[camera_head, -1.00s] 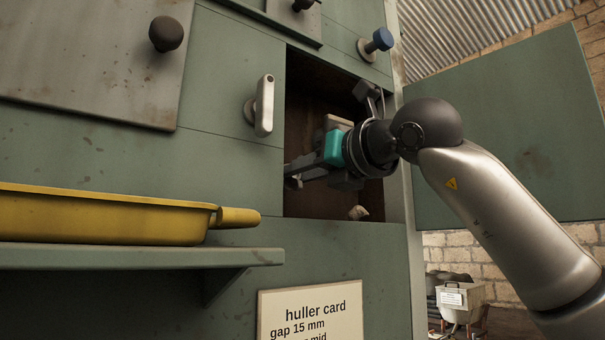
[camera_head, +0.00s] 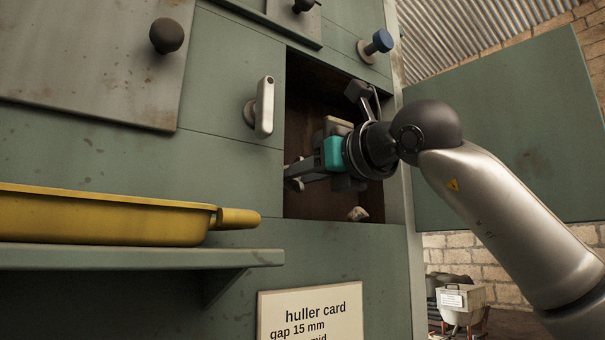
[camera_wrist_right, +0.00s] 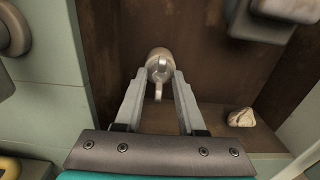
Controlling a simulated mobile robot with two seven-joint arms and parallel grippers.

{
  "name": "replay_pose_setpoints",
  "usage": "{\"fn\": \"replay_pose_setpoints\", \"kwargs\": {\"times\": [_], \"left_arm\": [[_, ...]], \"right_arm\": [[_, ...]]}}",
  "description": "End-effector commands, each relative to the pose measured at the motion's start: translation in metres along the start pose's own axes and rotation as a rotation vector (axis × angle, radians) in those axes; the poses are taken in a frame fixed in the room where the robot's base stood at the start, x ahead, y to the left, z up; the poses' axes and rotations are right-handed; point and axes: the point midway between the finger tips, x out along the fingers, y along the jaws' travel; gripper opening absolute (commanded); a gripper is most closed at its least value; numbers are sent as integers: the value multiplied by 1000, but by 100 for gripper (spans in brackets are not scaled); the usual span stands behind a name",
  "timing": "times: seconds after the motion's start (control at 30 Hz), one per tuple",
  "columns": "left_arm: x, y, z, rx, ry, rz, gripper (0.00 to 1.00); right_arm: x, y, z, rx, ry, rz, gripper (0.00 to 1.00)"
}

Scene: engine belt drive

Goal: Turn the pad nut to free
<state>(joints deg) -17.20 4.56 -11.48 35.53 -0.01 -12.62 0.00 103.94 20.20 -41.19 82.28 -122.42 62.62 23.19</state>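The pad nut (camera_wrist_right: 160,66) is a pale metal knob with a short lever, on the brown back wall of an open recess. My right gripper (camera_wrist_right: 160,77) reaches into the recess with its fingertips on either side of the nut. The fingers stand partly apart and look to be touching the nut's sides; the lever points down between them. In the head view my right gripper (camera_head: 292,178) comes in from the right, and its fingers hide most of the nut. My left gripper is in neither view.
The recess's open door (camera_head: 500,130) is at the right. A pale lump (camera_head: 357,213) lies on the recess floor. A yellow tray (camera_head: 100,218) rests on a shelf (camera_head: 130,257).

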Motion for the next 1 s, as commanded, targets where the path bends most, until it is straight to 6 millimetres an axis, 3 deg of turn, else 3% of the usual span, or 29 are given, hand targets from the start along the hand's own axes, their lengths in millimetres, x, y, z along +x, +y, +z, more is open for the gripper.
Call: {"fn": "replay_pose_setpoints", "kwargs": {"times": [0.17, 0.43, 0.57, 1.0], "left_arm": [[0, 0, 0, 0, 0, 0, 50], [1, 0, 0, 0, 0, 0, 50], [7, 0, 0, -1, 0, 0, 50], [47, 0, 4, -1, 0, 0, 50]], "right_arm": [[0, 0, 1, 1, -2, 0, 60], [-2, 0, 1, 1, -4, 1, 60], [-12, 0, 0, 2, -6, 0, 60], [-110, 0, -2, -1, -7, -2, 60]]}}
